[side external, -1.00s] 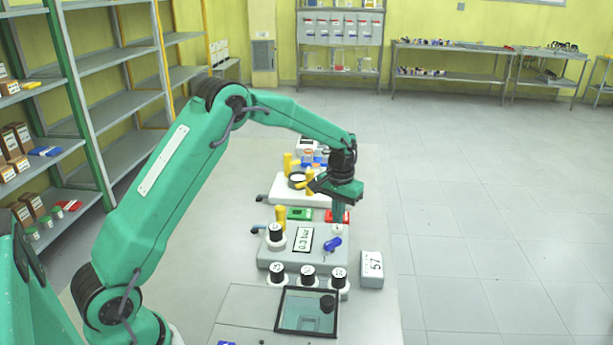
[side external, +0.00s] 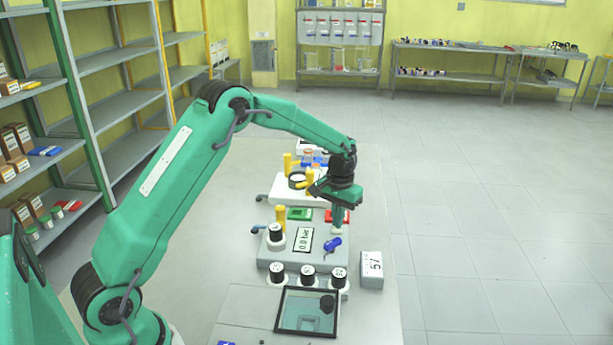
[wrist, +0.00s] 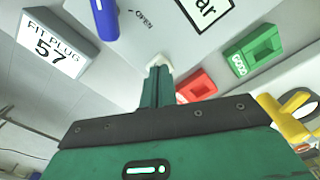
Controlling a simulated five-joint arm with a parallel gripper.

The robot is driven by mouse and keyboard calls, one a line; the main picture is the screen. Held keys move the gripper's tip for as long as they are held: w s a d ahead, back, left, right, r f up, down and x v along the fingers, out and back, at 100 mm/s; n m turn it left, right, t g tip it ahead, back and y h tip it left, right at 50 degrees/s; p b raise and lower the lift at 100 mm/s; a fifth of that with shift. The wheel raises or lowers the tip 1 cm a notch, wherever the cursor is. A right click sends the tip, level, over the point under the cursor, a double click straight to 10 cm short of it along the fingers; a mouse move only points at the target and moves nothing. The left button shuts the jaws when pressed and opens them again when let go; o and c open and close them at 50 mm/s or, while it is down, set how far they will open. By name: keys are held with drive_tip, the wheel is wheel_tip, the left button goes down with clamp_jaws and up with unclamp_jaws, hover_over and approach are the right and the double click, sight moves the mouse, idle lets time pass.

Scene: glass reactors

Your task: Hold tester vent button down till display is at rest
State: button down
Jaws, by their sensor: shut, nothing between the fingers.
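The tester (side external: 284,261) is a grey box on the bench. Its display (side external: 303,240) appears to read 0.0 bar; only "ar" shows in the wrist view (wrist: 208,8). The pale vent button (side external: 337,231) is at the tester's far right corner, and part of it shows past my fingertips in the wrist view (wrist: 159,60). My gripper (side external: 338,222) points straight down, with its fingers shut and empty, and its tips appear to touch the button top. The fingers cover most of the button.
A blue lever (side external: 331,244) sits close beside the button, near an OPEN mark. A FIT PLUG 57 block (side external: 372,264) stands right of the tester. Red (wrist: 196,86) and green (wrist: 252,52) trays lie behind. Black-topped plugs (side external: 308,270) and a dark-framed tray (side external: 306,330) are in front.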

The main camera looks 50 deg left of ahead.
drive_tip(key=shift+r, duration=0.65)
drive_tip(key=shift+r, duration=0.1)
drive_tip(key=shift+r, duration=2.4)
